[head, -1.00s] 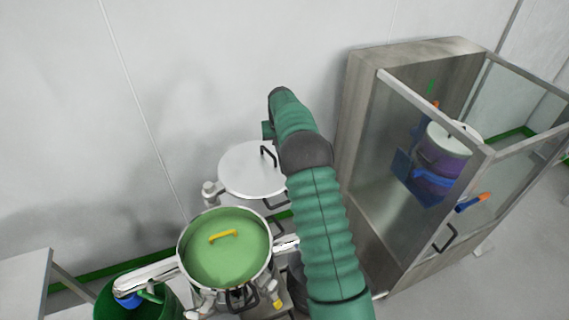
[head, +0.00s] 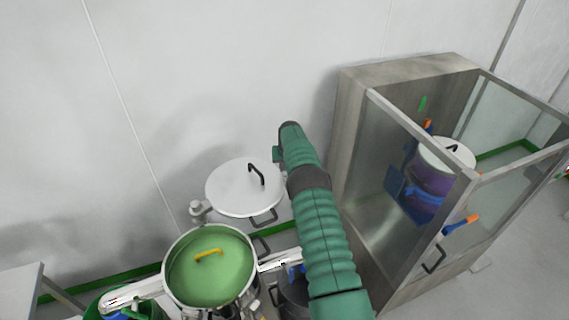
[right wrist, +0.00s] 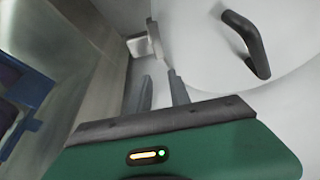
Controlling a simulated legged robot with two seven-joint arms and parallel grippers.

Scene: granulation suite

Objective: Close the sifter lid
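The sifter (head: 167,279) is a round metal vessel at the lower middle of the head view, with a green inside and a yellow handle (head: 209,254). Its round white lid (head: 232,190) is swung open behind it, with a black handle on its face and a dark loop at its near edge. My right green arm reaches up along the lid's right side. My right gripper (right wrist: 162,92) is open and empty in the right wrist view, beside the lid (right wrist: 205,50) and left of its black handle (right wrist: 247,43). My left gripper does not show.
A cabinet (head: 352,140) with open glass doors stands at the right, holding a white-lidded purple container (head: 432,180) and blue tools. A green bin (head: 95,304) is at the lower left, beside a pale table (head: 18,285). The wall is close behind the lid.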

